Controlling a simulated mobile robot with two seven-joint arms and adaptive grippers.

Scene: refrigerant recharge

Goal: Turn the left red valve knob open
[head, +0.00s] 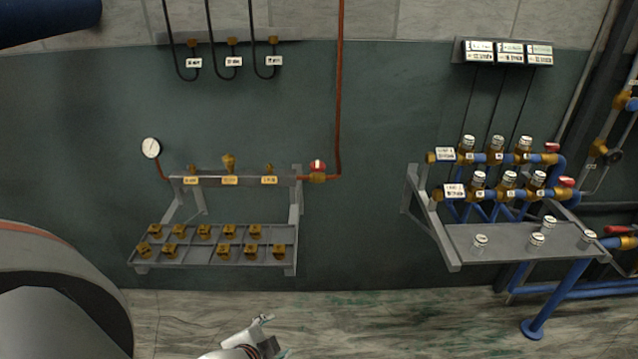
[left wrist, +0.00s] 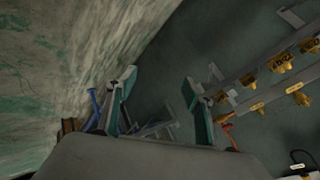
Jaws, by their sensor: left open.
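The left red valve knob (head: 318,166) sits on a brass valve at the right end of the grey manifold bar (head: 235,181), where the copper pipe (head: 339,90) joins. My left gripper (head: 272,336) is low in the head view, below the left shelf and well apart from the knob. In the left wrist view its two fingers (left wrist: 160,102) are spread with nothing between them. That view is tilted and shows brass fittings (left wrist: 283,64) to the right of the fingers. I cannot make out the red knob there. My right gripper is in neither view.
Below the manifold, the left shelf (head: 285,264) holds several brass fittings (head: 204,232). A pressure gauge (head: 151,148) is at its left. On the right stand blue pipes (head: 551,298), other red handles (head: 566,182) and a shelf (head: 478,251) with white-capped parts. The wall between is clear.

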